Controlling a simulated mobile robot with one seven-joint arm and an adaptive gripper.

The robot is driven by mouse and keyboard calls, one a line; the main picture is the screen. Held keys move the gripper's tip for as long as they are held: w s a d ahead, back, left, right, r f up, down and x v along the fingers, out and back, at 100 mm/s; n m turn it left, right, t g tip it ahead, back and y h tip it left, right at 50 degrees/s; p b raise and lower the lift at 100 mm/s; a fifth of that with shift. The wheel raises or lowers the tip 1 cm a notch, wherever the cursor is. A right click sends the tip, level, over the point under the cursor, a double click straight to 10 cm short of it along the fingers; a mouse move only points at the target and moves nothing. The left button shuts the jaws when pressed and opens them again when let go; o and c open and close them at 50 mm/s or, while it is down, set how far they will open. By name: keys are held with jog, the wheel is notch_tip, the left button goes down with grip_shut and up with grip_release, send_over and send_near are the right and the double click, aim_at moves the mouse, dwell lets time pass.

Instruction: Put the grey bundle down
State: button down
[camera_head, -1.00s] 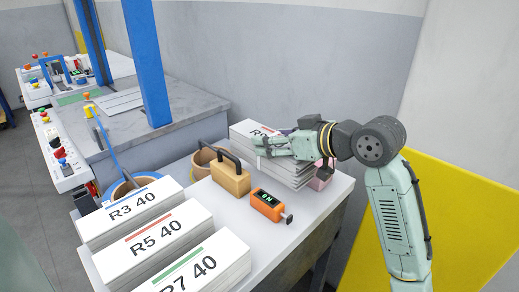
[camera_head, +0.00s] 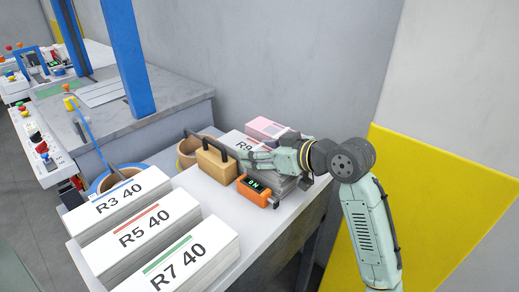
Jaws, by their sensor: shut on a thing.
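The grey bundle (camera_head: 287,186) is a stack of paper with grey sides and a white top sheet. Part of its label, "R9", shows on that top. My gripper (camera_head: 262,158) is shut on the bundle, its fingers lying across the top from the right. The gripper hides much of the top and label. The bundle is at the right part of the white table (camera_head: 224,192), just behind and right of an orange device. I cannot tell whether its underside touches the table.
The orange device (camera_head: 253,193) and a tan block with a black handle (camera_head: 214,164) stand close to the bundle. A pink-topped block (camera_head: 265,127) is behind it. A tape roll (camera_head: 184,160) stands behind.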

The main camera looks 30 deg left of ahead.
jog(key=c, duration=1)
grip_release()
jog(key=shift+f, duration=0.1)
jog(key=o, duration=0.4)
